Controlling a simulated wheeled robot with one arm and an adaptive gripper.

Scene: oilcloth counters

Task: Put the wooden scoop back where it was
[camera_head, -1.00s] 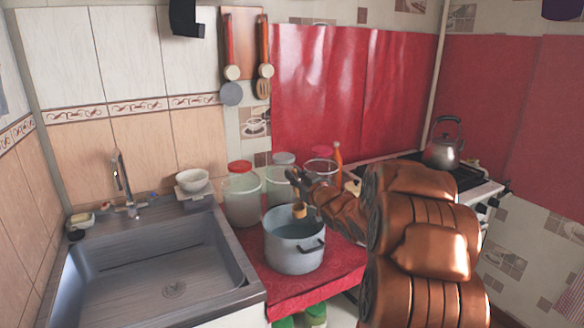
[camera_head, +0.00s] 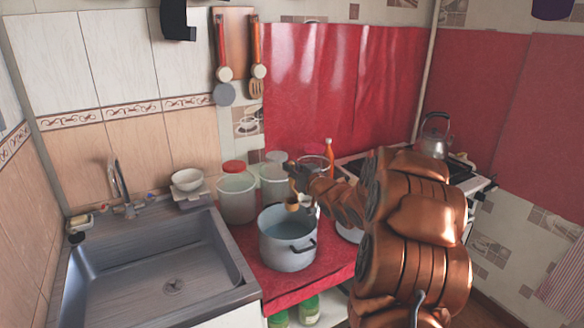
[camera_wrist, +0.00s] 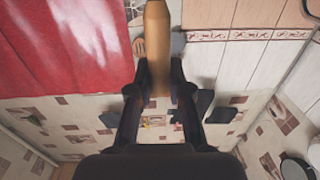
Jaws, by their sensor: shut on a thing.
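The wooden scoop (camera_head: 292,204) is held by my gripper (camera_head: 303,190), its small cup showing over the pot. In the wrist view, the scoop's pale wooden handle (camera_wrist: 157,40) stands between the two dark fingers, and my gripper (camera_wrist: 160,85) is shut on it. The grey-white pot (camera_head: 287,252) stands below on the red counter. The picture does not show clearly whether the scoop touches the pot's far rim. Part of the scoop is hidden by the fingers.
Jars with red (camera_head: 238,196) and pale lids (camera_head: 276,157) and a glass jar (camera_head: 315,162) stand behind the pot. The sink (camera_head: 165,270) is left, the kettle (camera_head: 436,136) on the stove at right. Utensils hang on a wooden board (camera_head: 237,40).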

